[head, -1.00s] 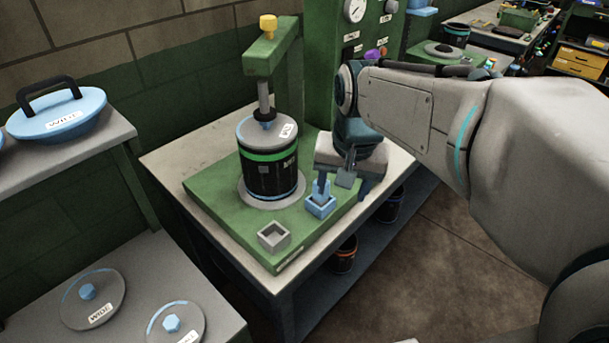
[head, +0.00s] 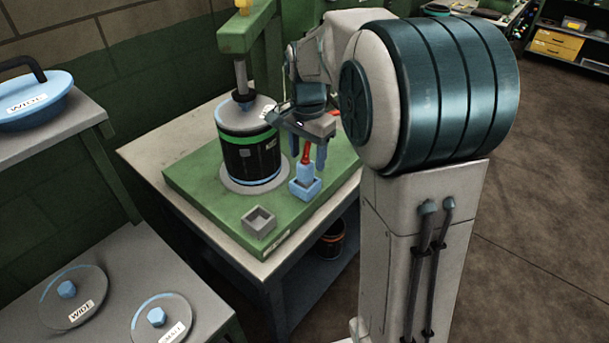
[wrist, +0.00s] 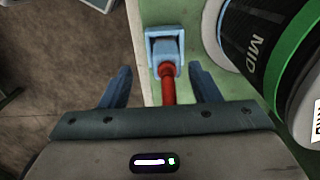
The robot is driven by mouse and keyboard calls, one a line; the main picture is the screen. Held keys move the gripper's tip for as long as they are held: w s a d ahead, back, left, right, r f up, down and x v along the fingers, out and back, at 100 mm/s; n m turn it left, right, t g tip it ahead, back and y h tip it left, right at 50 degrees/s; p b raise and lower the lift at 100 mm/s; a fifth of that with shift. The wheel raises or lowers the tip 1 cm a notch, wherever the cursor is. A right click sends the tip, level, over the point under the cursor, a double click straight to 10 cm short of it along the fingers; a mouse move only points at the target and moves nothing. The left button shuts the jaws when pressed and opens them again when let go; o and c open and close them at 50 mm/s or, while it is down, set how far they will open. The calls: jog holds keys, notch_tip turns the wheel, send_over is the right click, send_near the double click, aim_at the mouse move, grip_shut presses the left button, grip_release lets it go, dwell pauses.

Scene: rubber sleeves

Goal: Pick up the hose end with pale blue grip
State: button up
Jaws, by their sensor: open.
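The hose end with a pale blue grip (head: 305,174) stands in a pale blue square holder (head: 307,189) on the green base plate. A red hose (head: 306,152) comes up from the grip. In the wrist view the red hose (wrist: 168,88) runs back from the pale blue grip (wrist: 165,67), which sits at the holder (wrist: 164,33). My gripper (head: 309,157) is open just above the grip. In the wrist view its two blue-grey fingers (wrist: 162,80) stand apart on either side of the red hose. Neither finger visibly touches it.
A black drum with a green band (head: 249,148) stands beside the holder, under a green press. It also shows close by at right in the wrist view (wrist: 262,45). An empty grey square holder (head: 259,221) is nearer. Grey lids lie on a side table (head: 120,265).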

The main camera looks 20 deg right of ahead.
aim_at(306, 162)
jog(key=shift+w+a+f+p, duration=0.1)
jog(key=shift+w+f+p, duration=0.1)
jog(key=shift+f, duration=1.35)
jog(key=shift+w+f+p, duration=0.15)
jog(key=shift+f, duration=1.4)
jog(key=c, duration=1.1)
